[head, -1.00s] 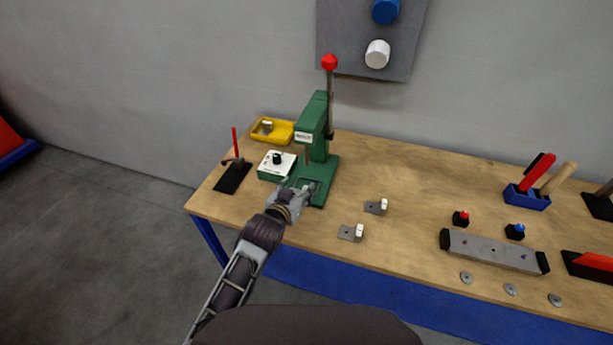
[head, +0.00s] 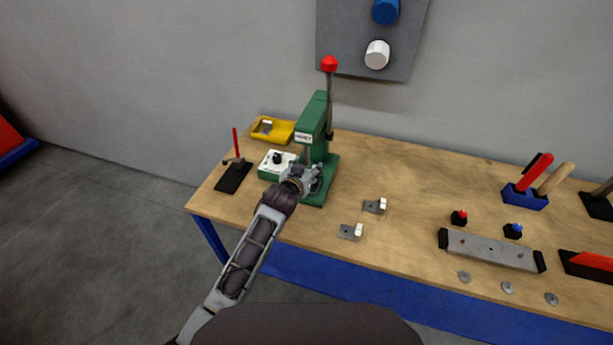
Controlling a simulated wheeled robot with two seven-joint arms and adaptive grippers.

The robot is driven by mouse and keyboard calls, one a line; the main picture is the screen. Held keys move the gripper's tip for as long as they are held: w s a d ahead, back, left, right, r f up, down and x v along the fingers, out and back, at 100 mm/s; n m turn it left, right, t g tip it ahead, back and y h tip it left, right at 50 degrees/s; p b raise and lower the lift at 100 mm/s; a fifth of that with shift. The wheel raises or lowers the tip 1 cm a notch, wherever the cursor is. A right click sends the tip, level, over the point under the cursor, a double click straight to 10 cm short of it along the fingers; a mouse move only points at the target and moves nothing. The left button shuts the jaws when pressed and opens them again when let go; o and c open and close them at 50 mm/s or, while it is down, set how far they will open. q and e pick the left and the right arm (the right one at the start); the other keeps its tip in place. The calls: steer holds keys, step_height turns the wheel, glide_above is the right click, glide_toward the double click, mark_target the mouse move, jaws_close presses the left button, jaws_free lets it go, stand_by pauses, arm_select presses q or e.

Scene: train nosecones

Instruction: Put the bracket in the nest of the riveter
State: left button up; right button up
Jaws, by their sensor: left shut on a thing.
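The green riveter (head: 314,120) stands on the left part of the bench, its lever with a red knob upright. My left gripper (head: 312,178) is shut at the riveter's throat, above its base and below the head. The gripper covers the nest and most of what it holds; a small grey piece, taken as the bracket, cannot be made out clearly. I cannot tell whether it touches the nest. Two other grey brackets with white blocks, a farther bracket (head: 372,206) and a nearer bracket (head: 347,231), lie on the bench to the right. My right gripper is out of view.
A white-topped green box (head: 272,168) with a black knob and a yellow tray (head: 283,131) stand left of the riveter. A black stand with a red rod (head: 234,176) is farther left. A long grey plate (head: 490,250) lies right.

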arm_select(q)
steer(key=shift+f, duration=0.15)
steer(key=shift+f+p, duration=0.3)
steer(key=shift+f, duration=1.35)
steer(key=shift+f, duration=0.6)
steer(key=o, duration=1)
steer(key=shift+o, duration=0.2)
steer(key=shift+r, duration=0.1)
steer(key=shift+r, duration=0.5)
steer(key=v, duration=1.2)
steer(key=shift+b, duration=0.4)
steer(key=shift+r, duration=0.1)
